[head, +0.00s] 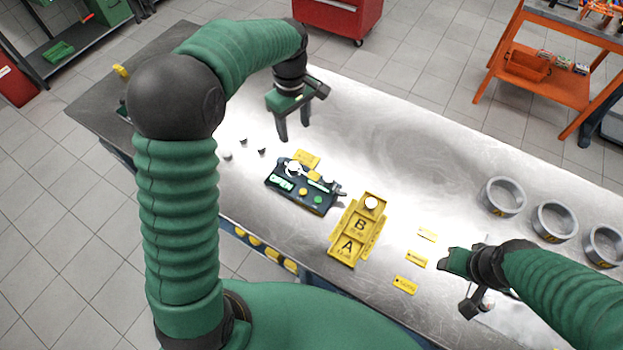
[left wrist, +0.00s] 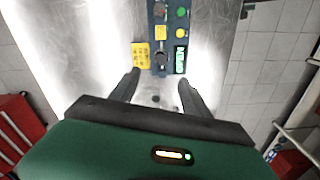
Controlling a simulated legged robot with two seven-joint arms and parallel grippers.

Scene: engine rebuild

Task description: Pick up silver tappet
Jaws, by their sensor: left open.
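My left gripper (head: 294,137) is open and empty above the table, behind the black device. Its two fingers also show apart in the left wrist view (left wrist: 158,90). A pale silver piece (head: 227,157) and two small dark pieces (head: 243,142) (head: 262,151) stand on the table left of the device; I cannot tell for sure which is the silver tappet. A small dark round piece (left wrist: 155,98) shows between the fingers in the left wrist view.
The black device (head: 319,203) has a lit "OPEN" display and coloured buttons. Yellow tags (head: 405,285) lie near the right gripper. Several grey rings (head: 503,197) stand at the table's right. The table's back middle (head: 410,140) is clear.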

